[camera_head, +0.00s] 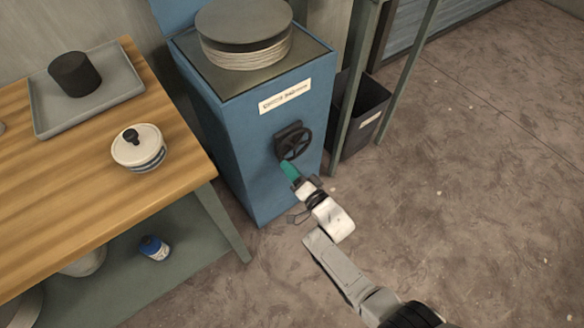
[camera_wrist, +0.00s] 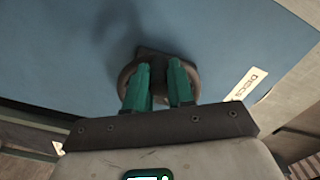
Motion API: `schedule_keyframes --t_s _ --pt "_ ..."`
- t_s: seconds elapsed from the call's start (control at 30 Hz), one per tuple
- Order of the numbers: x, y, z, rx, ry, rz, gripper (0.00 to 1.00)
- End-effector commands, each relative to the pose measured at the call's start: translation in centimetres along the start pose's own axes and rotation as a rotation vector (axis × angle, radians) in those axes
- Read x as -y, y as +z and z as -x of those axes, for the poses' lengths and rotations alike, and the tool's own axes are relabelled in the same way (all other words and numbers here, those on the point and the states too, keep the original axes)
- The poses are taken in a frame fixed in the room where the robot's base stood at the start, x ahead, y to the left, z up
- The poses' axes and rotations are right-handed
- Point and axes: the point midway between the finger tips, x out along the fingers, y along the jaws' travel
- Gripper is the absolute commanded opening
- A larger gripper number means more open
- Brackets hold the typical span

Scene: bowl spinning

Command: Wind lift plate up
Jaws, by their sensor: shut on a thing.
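A dark handwheel (camera_head: 295,141) sits on the front of a blue cabinet (camera_head: 235,150). My gripper (camera_head: 289,169), with teal fingers, is shut on the handwheel at its lower side. A stack of pale discs (camera_head: 245,52) under a dark round top (camera_head: 243,22) stands on the cabinet's top. I cannot make out a separate lift plate beneath the stack.
A wooden table (camera_head: 100,195) stands left of the cabinet, with a grey tray (camera_head: 115,88), a dark cylinder (camera_head: 74,73) and a lidded white pot (camera_head: 138,148). A blue jar (camera_head: 153,247) is on the shelf below. A dark bin (camera_head: 360,120) stands right. Floor at right is clear.

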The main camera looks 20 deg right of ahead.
Motion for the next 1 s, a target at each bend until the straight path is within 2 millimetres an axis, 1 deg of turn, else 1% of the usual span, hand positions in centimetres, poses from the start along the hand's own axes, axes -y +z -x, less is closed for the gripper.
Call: schedule_keyframes --t_s 0.2,0.4,0.9,0.93,1.0 --pt "0.66 -0.16 0.11 0.0 0.002 -0.111 0.0" --pt "0.88 -0.26 0.1 0.0 0.001 -0.163 0.0" --pt "0.93 -0.3 0.08 -0.001 0.0 -0.178 0.0" --pt "0.93 -0.3 0.07 -0.001 0.0 -0.177 0.25" --pt "0.94 -0.31 0.06 -0.001 0.0 -0.177 0.31"
